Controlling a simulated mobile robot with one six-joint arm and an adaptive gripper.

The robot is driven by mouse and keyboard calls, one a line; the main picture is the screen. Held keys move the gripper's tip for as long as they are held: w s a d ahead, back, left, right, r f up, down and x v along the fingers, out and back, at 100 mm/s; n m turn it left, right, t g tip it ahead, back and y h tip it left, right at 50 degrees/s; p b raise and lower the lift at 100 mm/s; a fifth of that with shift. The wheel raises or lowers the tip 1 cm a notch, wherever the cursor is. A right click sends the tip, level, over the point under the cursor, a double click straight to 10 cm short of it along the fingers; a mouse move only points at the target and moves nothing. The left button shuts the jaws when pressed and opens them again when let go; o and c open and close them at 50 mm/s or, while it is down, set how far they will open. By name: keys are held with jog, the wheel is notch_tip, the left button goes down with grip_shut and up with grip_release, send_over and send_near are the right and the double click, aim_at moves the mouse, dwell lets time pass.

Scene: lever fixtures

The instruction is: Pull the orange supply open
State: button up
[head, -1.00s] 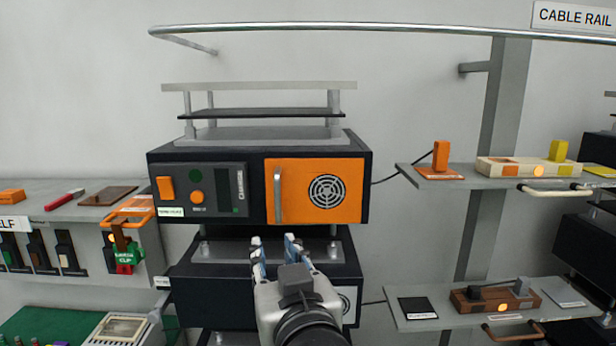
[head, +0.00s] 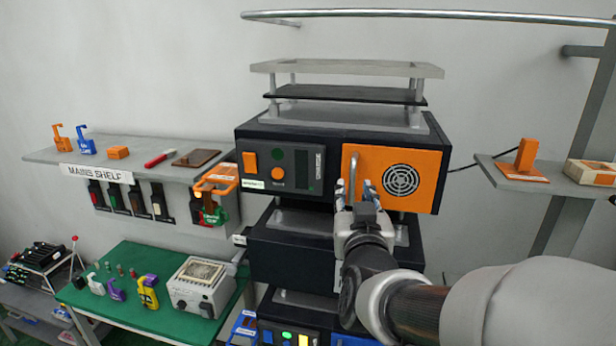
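The orange supply is a dark box with an orange front door (head: 425,178) that has a round vent and looks shut. A grey vertical bar handle (head: 353,166) stands at the door's left edge. My gripper (head: 356,190) is open, pointing at the door, with one finger on each side of the handle's lower part in the picture. I cannot tell whether the fingers reach around the handle or touch it. The handle's lower end is partly hidden by my gripper. Left of the door is a panel (head: 301,165) with an orange switch and knob.
Another dark unit (head: 285,253) sits directly below. A metal rail (head: 430,13) runs above. At left are the mains shelf (head: 55,153) and a green bench (head: 130,252) with small items. A side shelf (head: 500,170) with orange parts stands at right.

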aim_at(352, 186)
jog(key=w, duration=0.3)
jog(key=w+p, duration=0.1)
jog(key=w, duration=0.1)
jog(key=shift+w+d, duration=0.3)
jog(key=shift+d, duration=0.05)
jog(key=shift+c, duration=0.2)
grip_shut()
